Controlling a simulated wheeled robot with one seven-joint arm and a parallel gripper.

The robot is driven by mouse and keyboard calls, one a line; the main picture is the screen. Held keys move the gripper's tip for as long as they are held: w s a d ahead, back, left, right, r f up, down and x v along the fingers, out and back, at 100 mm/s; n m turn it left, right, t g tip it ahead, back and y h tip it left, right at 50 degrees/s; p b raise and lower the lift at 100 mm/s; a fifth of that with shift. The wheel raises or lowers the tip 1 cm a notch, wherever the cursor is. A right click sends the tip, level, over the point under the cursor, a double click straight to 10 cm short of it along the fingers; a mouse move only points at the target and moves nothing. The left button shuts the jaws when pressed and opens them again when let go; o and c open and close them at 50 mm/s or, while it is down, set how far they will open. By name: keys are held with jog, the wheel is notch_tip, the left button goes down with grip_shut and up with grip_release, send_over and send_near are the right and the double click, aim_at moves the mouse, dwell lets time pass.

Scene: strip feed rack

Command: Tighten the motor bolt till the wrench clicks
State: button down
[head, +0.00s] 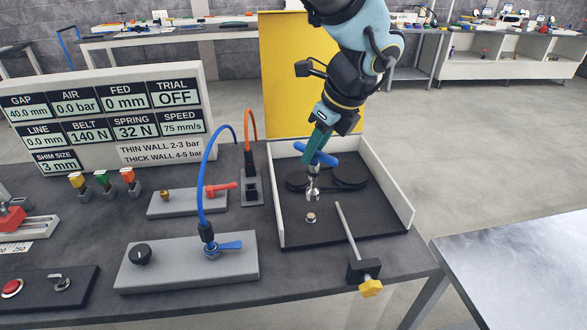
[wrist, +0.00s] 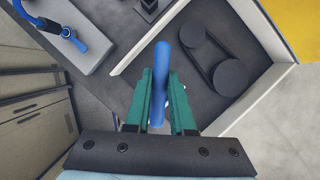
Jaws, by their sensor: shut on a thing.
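My gripper (head: 318,143) is shut on the blue T-handle of a wrench (head: 324,157) above the black-floored tray. In the wrist view the blue handle (wrist: 161,60) is between the green fingers of my gripper (wrist: 160,90). The wrench's silver shank and socket (head: 312,194) point down. A small round silver bolt head (head: 311,217) is on the tray floor, just below the socket in the picture; they look apart. I take it for the motor bolt. In the wrist view the bolt cannot be made out.
A belt on two dark pulleys (head: 350,173) lies behind the wrench. The white-walled tray (head: 393,190) has a rod leading to a black block with a yellow knob (head: 371,288) at its front. Blue and orange hoses (head: 207,165) stand to the left. A display panel (head: 105,115) stands at back left.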

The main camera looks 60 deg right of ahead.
aim_at(315, 163)
dwell(0.4)
jog(key=shift+f+b, duration=1.1)
jog(key=shift+f, duration=1.2)
jog(key=shift+f+b, duration=0.6)
jog(key=shift+f, duration=0.55)
jog(key=shift+m, duration=0.4)
